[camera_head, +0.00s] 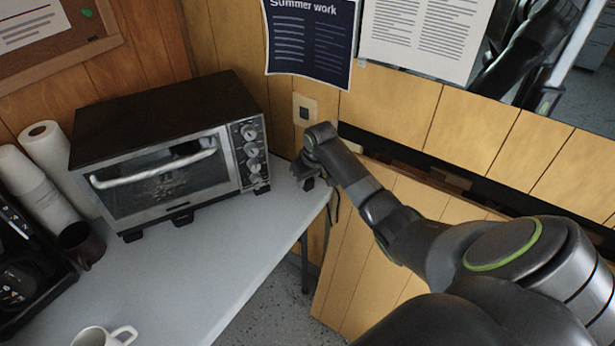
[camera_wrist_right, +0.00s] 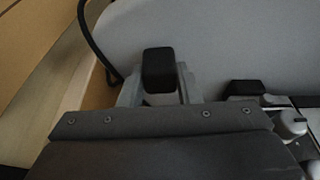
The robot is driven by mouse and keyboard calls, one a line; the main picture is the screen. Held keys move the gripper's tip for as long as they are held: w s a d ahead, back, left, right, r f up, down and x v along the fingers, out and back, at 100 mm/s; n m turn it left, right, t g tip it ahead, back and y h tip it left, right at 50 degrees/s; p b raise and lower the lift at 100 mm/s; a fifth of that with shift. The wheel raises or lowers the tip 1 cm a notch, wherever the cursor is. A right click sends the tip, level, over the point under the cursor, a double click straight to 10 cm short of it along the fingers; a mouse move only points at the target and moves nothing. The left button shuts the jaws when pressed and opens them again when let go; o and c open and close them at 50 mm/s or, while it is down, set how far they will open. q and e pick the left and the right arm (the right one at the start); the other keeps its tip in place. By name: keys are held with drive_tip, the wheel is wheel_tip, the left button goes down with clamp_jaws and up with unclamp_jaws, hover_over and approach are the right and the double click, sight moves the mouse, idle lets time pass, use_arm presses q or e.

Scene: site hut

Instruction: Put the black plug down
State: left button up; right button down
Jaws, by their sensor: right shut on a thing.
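My right gripper (camera_head: 309,178) is over the back right corner of the grey counter, beside the toaster oven and below the wall outlet (camera_head: 305,110). In the right wrist view, the black plug (camera_wrist_right: 158,68) sits between the fingers of this gripper, which is shut on it. A dark cord (camera_wrist_right: 87,38) curves past at the left of that view. In the head view the plug is mostly hidden by the gripper. I cannot tell whether the plug touches the counter. My left gripper is not in view.
The toaster oven (camera_head: 165,150) stands close to the left of my right gripper. The grey counter (camera_head: 215,255) is bare in front of it, with a white mug (camera_head: 92,337) near the front. Paper rolls, a dark cup (camera_head: 82,245) and a coffee maker (camera_head: 25,265) stand at left.

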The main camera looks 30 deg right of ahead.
drive_tip(key=c, duration=1.1)
unclamp_jaws()
drive_tip(key=shift+o, duration=0.2)
drive_tip(key=shift+r, duration=0.5)
drive_tip(key=v, duration=1.2)
drive_tip(key=shift+r+p, duration=0.15)
drive_tip(key=shift+p, duration=0.15)
